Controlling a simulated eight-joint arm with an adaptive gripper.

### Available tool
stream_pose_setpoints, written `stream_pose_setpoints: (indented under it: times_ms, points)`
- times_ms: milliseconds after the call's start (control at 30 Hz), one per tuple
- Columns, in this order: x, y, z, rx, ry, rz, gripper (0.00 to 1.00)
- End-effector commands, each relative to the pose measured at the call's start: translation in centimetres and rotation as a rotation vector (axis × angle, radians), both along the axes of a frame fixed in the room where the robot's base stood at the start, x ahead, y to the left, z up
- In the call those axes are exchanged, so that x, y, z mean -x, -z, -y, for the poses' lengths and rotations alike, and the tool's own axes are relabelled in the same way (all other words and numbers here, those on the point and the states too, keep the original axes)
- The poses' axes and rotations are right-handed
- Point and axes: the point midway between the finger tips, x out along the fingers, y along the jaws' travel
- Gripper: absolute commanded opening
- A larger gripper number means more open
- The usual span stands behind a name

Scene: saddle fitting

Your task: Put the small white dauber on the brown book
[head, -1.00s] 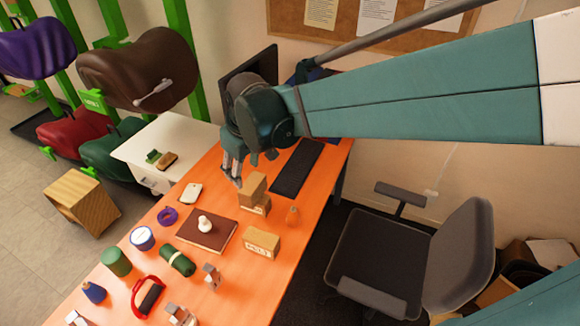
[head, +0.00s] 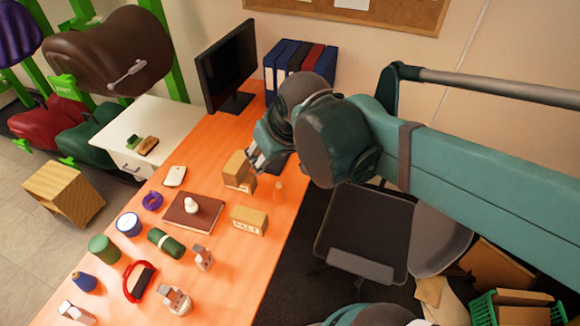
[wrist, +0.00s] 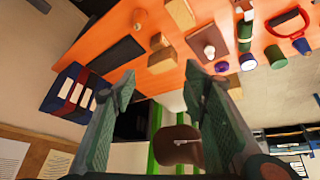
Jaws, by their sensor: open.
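The small white dauber (head: 190,205) stands upright on the brown book (head: 208,218), near the middle of its cover. The book lies flat on the orange table. In the wrist view the dauber (wrist: 209,51) and the book (wrist: 221,44) show at the upper right, beyond the fingers. My gripper (head: 255,162) is open and empty, behind and to the right of the book and clear of the dauber. In the wrist view both fingers of my gripper (wrist: 161,76) are spread wide with nothing between them.
A green roll (head: 165,242), a purple ring (head: 152,201), a blue-and-white tub (head: 129,224) and a red-handled brush (head: 139,281) lie left and in front. A monitor (head: 226,65) and binders (head: 296,62) stand behind.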

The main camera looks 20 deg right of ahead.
Motion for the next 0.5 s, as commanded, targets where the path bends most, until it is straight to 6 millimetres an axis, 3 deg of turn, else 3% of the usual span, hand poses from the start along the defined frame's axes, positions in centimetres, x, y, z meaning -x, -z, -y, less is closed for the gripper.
stream_pose_setpoints:
  times_ms: [300,500]
  points:
    - [3.9,0.3,2.0,-0.041,0.104,0.062,0.44]
    - [5.3,0.5,2.7,-0.058,0.143,0.088,0.44]
